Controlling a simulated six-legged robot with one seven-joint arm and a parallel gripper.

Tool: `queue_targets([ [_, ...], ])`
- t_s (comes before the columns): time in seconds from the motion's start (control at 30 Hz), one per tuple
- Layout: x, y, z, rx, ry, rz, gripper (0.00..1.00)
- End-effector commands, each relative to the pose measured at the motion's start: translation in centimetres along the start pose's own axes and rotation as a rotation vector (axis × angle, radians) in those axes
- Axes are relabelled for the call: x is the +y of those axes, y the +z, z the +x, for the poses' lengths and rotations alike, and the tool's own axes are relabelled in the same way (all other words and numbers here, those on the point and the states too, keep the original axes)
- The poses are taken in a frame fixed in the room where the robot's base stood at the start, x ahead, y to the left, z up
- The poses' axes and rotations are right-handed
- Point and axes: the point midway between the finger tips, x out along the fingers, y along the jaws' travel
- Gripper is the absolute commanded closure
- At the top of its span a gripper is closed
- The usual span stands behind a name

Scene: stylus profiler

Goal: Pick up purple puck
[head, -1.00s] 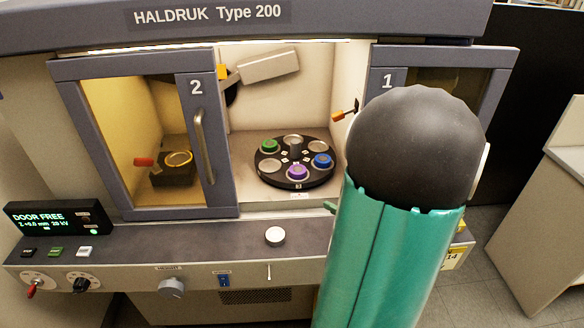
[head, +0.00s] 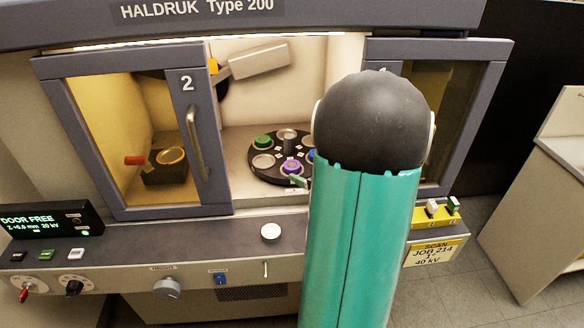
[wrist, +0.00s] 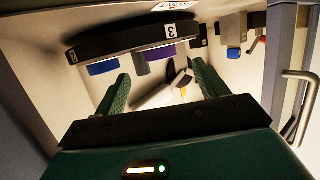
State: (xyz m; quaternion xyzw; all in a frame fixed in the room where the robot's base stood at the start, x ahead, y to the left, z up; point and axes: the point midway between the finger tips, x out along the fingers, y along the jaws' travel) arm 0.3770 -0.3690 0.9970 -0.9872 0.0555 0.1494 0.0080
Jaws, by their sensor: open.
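The purple puck (head: 291,167) sits in the front of a black round carousel (head: 262,175) inside the open bay of the machine. The wrist view looks upside down; there the purple puck (wrist: 161,53) shows at the carousel's edge, beyond the fingertips and roughly between them. My gripper (wrist: 162,80) is open, its two green fingers apart with nothing between them. In the head view my arm hides most of the gripper; a green fingertip (head: 299,181) shows just in front of the purple puck, apart from or touching it, I cannot tell.
A green puck (head: 263,141) sits at the carousel's back left. A blue puck (head: 311,155) is right of the purple one, mostly behind my arm; it also shows in the wrist view (wrist: 103,68). Door 2 (head: 190,140) with its handle bounds the bay on the left.

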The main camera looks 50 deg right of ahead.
Motion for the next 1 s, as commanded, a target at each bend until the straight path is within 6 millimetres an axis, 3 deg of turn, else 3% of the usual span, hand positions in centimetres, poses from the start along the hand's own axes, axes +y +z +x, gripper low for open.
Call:
queue_targets([
  [0.3,-0.1,-0.3,5.2,0.0,-0.004,0.001,0.27],
  [0.63,-0.1,-0.3,6.1,0.0,-0.001,0.0,0.27],
  [0.9,-0.1,-0.3,6.1,0.001,-0.001,0.0,0.76],
  [1.0,-0.1,-0.3,6.1,0.001,-0.001,0.0,0.76],
])
